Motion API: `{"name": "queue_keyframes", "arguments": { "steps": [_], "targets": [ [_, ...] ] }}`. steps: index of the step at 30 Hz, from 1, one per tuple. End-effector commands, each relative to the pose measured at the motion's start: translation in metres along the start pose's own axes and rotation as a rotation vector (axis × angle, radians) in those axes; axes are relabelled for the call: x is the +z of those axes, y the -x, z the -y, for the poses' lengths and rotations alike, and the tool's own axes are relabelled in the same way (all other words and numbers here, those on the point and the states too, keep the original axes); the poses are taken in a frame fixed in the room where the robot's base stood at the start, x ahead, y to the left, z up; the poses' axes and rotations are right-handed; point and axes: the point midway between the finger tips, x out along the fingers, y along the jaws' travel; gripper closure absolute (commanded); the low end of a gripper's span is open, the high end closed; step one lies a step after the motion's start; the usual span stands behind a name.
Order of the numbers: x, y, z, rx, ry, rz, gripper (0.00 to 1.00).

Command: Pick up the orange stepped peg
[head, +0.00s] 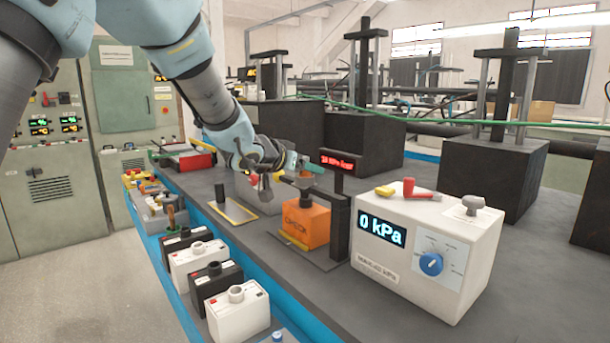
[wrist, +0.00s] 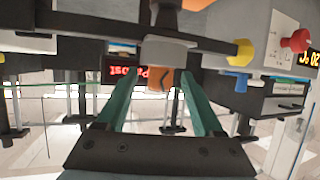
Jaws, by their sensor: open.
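My gripper (head: 305,168) is open above the workbench, over the rear part of the orange block's stand. In the wrist view its two green fingers (wrist: 163,100) stand apart. An orange piece with a dark mark (wrist: 158,80) shows between them, below a grey part; I cannot tell whether it is the stepped peg or how far away it is. In the head view an orange block with dark lettering (head: 306,224) sits on a plate beside a black post. No stepped peg can be clearly made out in the head view; my arm and gripper hide part of the bench.
A white gauge box (head: 425,285) reading 0 kPa stands to the right, with small yellow and red pieces on top. A black post (head: 340,228) stands close to the gripper. Several black and white battery boxes (head: 235,315) line the front edge. Dark presses (head: 495,170) stand behind.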

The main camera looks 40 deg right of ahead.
Motion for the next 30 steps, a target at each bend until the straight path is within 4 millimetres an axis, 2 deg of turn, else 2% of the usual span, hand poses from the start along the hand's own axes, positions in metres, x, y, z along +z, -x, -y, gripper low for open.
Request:
{"name": "queue_keyframes", "arguments": {
  "steps": [8, 26, 30],
  "targets": [
    [0.0003, -0.0025, 0.0004, -0.001, 0.000, 0.000, 0.32],
    [0.0002, -0.0023, 0.0003, 0.000, 0.000, 0.000, 1.00],
    [0.0002, -0.0023, 0.0003, 0.000, 0.000, 0.000, 1.00]
  ]
}}
